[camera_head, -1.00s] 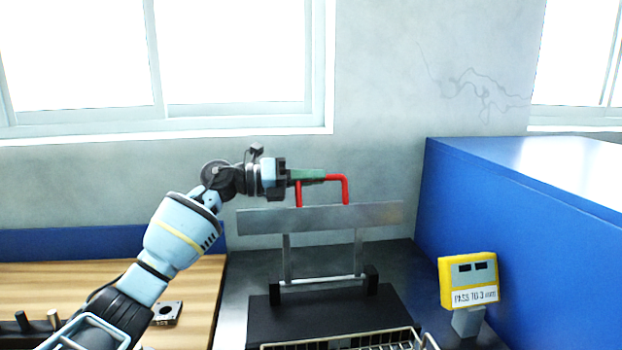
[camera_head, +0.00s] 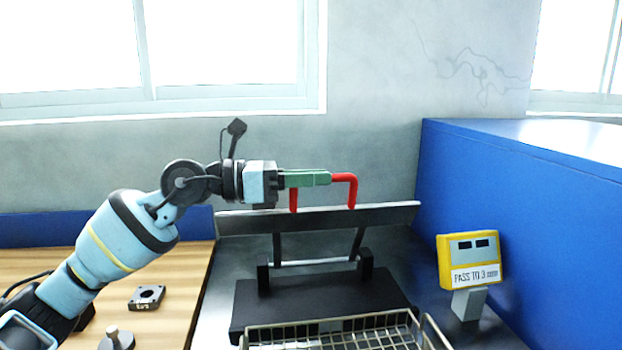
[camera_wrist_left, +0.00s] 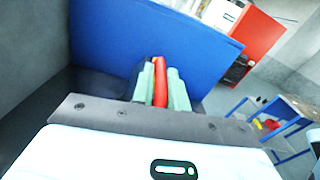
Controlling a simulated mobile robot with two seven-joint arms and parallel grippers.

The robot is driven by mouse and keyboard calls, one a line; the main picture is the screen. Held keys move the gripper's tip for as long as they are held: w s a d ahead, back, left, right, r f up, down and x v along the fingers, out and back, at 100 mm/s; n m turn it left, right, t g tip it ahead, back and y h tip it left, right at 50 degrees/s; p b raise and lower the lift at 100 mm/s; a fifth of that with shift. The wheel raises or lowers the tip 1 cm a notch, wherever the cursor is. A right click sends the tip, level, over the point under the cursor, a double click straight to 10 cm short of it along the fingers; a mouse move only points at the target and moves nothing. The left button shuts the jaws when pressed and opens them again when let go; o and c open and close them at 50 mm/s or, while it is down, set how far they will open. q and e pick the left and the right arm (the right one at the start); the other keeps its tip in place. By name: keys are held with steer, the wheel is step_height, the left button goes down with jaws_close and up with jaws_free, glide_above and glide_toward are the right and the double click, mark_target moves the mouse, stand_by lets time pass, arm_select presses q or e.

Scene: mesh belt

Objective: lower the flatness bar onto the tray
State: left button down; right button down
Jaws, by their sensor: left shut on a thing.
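The flatness bar (camera_head: 390,214) is a wide grey metal plate with a red handle (camera_head: 353,190) on top. It stands raised on two arms above a dark base (camera_head: 315,300). My left gripper (camera_head: 325,178) is shut on the red handle. In the left wrist view the green fingers (camera_wrist_left: 161,85) close around the red handle (camera_wrist_left: 159,70). The wire mesh tray (camera_head: 330,328) lies in front of the base, partly cut off by the lower edge. The bar is above and behind the tray, apart from it. My right gripper is not in view.
A yellow gauge (camera_head: 468,262) reading "PASS TO 3 mm" stands at the right, beside a tall blue panel (camera_head: 520,220). A wooden bench (camera_head: 180,290) at the left holds a small square block (camera_head: 147,298) and a metal knob (camera_head: 117,338).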

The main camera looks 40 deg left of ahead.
arm_select(q)
steer(key=shift+s+d+f, duration=0.2)
steer(key=shift+d, duration=0.1)
steer(key=c, duration=1.5)
jaws_free()
steer(key=shift+o, duration=0.2)
steer(key=shift+r, duration=0.1)
